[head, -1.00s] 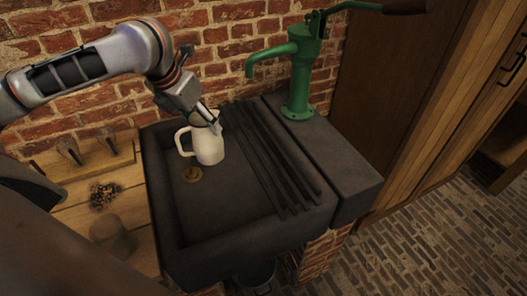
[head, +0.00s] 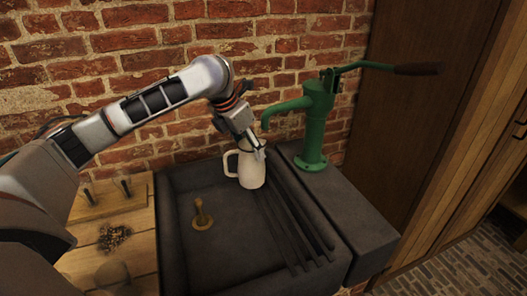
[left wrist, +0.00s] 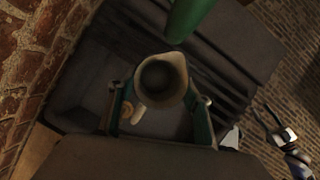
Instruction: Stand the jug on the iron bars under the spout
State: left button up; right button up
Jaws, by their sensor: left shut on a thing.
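The cream jug (head: 252,172) is upright in my left gripper (head: 258,150), which is shut on it near the rim. The jug's handle points left. In the left wrist view I look into the dark mouth of the jug (left wrist: 160,80), between my fingers. The iron bars (head: 296,228) lie across the right part of the sink. In the head view the jug overlaps their far left end; I cannot tell whether it touches them. The green pump's spout (head: 267,122) hangs above and slightly right of the jug. My right gripper (left wrist: 272,122) shows open and empty in the left wrist view.
The dark stone sink (head: 190,262) has a brass plug (head: 203,216) in its basin. The green pump (head: 316,125) stands on the stone ledge (head: 350,205) at right. A brick wall is close behind. A wooden counter (head: 85,255) holds small items at left.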

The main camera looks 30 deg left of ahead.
pick_arm(q)
jog(key=w+d+f, duration=0.1)
jog(key=w+f, duration=0.2)
jog(key=w, duration=0.2)
jog(key=shift+d+f+b, duration=0.25)
jog(key=shift+d+b, duration=0.1)
jog(key=shift+d, duration=0.05)
jog(key=o, duration=1.8)
jog(key=shift+f, duration=0.1)
jog(key=shift+o, duration=0.2)
jog(key=p+v, duration=0.2)
jog(key=v, duration=1)
